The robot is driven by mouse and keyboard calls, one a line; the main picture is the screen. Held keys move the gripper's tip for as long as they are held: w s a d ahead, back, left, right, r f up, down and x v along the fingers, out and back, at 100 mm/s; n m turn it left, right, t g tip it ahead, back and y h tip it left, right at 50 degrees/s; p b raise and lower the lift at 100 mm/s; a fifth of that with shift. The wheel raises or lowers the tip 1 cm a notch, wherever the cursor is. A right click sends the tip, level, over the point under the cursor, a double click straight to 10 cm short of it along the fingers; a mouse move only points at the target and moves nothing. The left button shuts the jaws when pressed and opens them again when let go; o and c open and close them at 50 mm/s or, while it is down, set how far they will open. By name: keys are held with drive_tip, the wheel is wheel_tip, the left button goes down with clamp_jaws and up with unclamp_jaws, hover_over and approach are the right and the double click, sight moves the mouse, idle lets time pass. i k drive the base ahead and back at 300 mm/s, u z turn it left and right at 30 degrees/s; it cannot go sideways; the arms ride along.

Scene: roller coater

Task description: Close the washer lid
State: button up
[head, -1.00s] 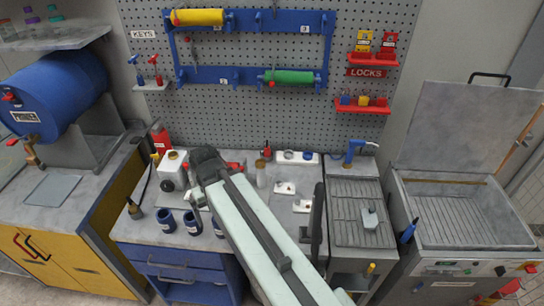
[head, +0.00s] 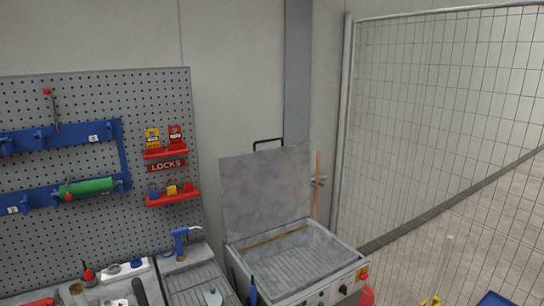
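The washer (head: 300,262) is a grey metal basin with a ribbed floor at the lower middle right of the head view. Its lid (head: 265,190) is a flat grey panel that stands open, nearly upright, at the back of the basin. A black handle (head: 268,143) is on the lid's top edge. The basin is open and looks empty. My gripper is not in view, so I cannot see whether it is open or shut.
A wooden stick (head: 317,185) stands beside the lid's right edge. A blue bottle-like object (head: 253,290) is at the washer's front left. A ribbed sink (head: 195,283) adjoins on the left. A mesh fence (head: 430,120) stands right, and a pegboard (head: 85,110) hangs left.

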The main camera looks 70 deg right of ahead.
sight(262, 190)
drive_tip(key=u, duration=0.05)
drive_tip(key=k, duration=0.5)
drive_tip(key=u, duration=1.75)
drive_tip(key=i, duration=1.2)
drive_tip(key=z, duration=4.25)
drive_tip(key=i, duration=1)
drive_tip(key=u, duration=0.05)
